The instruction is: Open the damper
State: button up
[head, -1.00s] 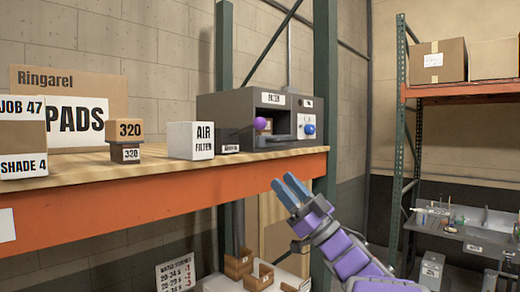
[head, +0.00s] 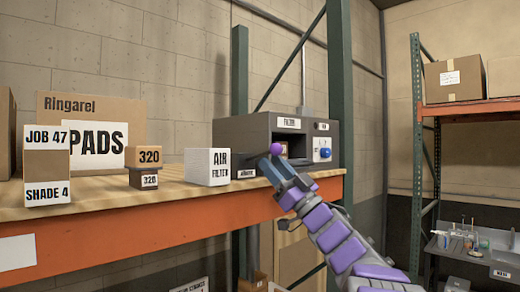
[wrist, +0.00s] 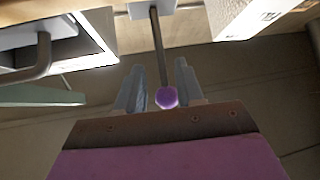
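The grey box unit (head: 262,128) stands on the shelf and carries a label reading FILTER. A purple ball knob (head: 276,148) shows at its front; in the wrist view this knob (wrist: 166,97) sits on the end of a thin rod (wrist: 158,45). I take it as the damper's handle; its small label is too blurred to read surely. My gripper (head: 272,168) is at the box's front, just below the knob. In the wrist view my gripper (wrist: 160,85) is open, with the knob between its fingers near the palm. Contact with either finger cannot be told.
A blue knob (head: 325,153) is on the box's right panel. To the left on the wooden shelf (head: 110,190) stand an AIR FILTER box (head: 207,167), 320 blocks (head: 149,157) and a PADS carton (head: 75,105). A green post (head: 340,80) rises beside the box.

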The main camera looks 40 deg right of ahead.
aim_at(264, 153)
jog(key=shift+x, duration=2.95)
jog(key=shift+c, duration=0.2)
jog(key=shift+s+a, duration=0.1)
grip_shut()
